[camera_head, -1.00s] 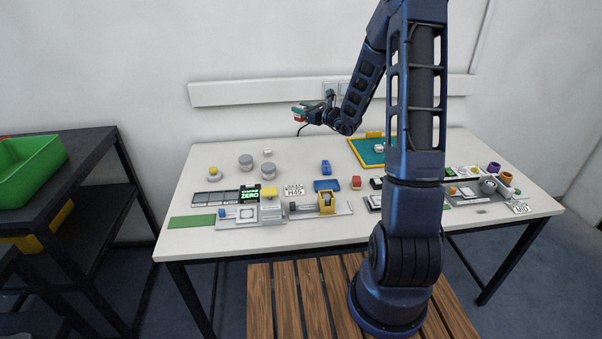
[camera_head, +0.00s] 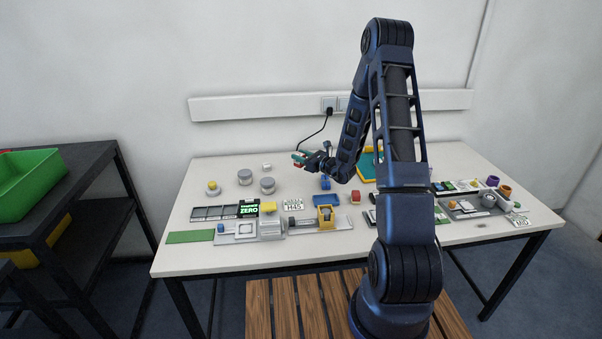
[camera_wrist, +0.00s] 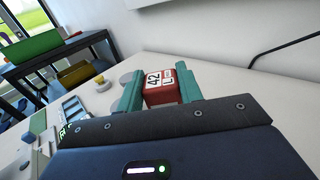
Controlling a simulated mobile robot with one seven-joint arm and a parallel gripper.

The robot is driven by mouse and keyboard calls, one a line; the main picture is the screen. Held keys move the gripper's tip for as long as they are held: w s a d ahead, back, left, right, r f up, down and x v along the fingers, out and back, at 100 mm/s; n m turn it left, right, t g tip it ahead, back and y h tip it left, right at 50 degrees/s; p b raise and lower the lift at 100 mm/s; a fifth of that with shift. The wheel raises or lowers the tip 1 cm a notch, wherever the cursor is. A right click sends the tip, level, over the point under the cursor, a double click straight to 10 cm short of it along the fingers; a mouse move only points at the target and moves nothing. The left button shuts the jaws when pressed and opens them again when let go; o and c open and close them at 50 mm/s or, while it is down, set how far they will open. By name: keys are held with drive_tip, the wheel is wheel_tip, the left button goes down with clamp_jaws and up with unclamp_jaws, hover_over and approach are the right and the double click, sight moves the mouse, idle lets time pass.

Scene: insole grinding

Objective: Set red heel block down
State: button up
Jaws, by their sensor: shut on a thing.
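The red heel block (camera_wrist: 160,93) has a white top label reading "42 L". It sits between the two green fingers of my gripper (camera_wrist: 160,90) in the wrist view, and the gripper is shut on it. In the head view my gripper (camera_head: 299,158) is over the back middle of the white table (camera_head: 225,168), with the red block (camera_head: 298,164) showing small at its tip. I cannot tell the exact gap between the block and the table.
Grey round pieces (camera_head: 245,177) and a yellow-topped knob (camera_head: 213,188) stand to the left. A blue piece (camera_head: 325,182) and a second red block (camera_head: 356,197) lie to the right. A teal tray (camera_head: 367,168) is behind my arm. Fixtures line the table's front.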

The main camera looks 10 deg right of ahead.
drive_tip(key=shift+f, duration=3.95)
drive_tip(key=shift+f, duration=0.6)
drive_tip(key=o, duration=1)
drive_tip(key=shift+r, duration=0.15)
